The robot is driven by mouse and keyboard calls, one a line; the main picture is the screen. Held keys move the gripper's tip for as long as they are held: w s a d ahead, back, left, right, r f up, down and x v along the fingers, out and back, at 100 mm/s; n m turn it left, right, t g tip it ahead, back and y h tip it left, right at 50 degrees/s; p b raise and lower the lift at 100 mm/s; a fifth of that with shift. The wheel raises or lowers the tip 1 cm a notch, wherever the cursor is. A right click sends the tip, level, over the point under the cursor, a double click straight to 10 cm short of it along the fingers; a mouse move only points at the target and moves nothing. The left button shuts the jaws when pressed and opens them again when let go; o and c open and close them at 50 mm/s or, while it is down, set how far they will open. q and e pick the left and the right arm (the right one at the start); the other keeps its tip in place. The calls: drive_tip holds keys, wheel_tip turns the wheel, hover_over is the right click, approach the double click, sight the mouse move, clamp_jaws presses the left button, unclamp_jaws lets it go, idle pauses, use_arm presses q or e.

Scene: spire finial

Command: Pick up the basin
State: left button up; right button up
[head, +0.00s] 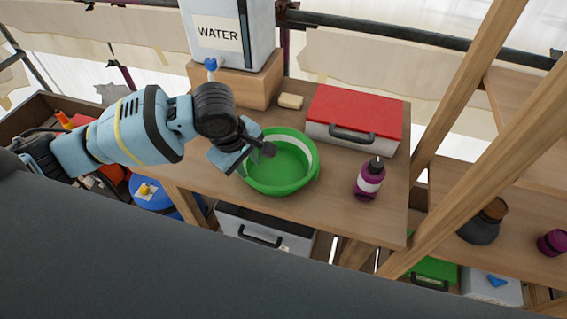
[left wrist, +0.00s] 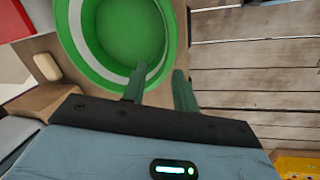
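The green basin (head: 285,178), with a pale band inside its rim, sits upright on the wooden bench top. My left gripper (head: 256,158) is at the basin's left rim, and one finger shows over the inside. In the left wrist view the basin (left wrist: 125,35) fills the upper left. There the fingers of my left gripper (left wrist: 158,82) are apart, one over the basin's inside and one outside the rim. Whether either finger touches the rim is unclear. My right gripper is not in view.
A white case with a red lid (head: 355,110) stands behind the basin, and a purple bottle (head: 370,178) to its right. A soap bar (head: 290,101) and a water container (head: 230,35) on a wooden block (head: 245,82) are behind. A diagonal wooden post (head: 475,170) stands at right.

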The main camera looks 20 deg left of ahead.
sight(251, 176)
use_arm(q)
drive_tip(key=x, duration=0.5)
drive_tip(key=b+x, duration=0.1)
drive_tip(key=x, duration=0.1)
drive_tip(key=shift+s+a+f, duration=0.1)
drive_tip(key=shift+a+f, duration=0.15)
drive_tip(key=shift+f, duration=0.2)
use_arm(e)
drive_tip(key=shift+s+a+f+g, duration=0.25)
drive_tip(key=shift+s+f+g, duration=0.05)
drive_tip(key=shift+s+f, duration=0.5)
use_arm(q)
clamp_jaws()
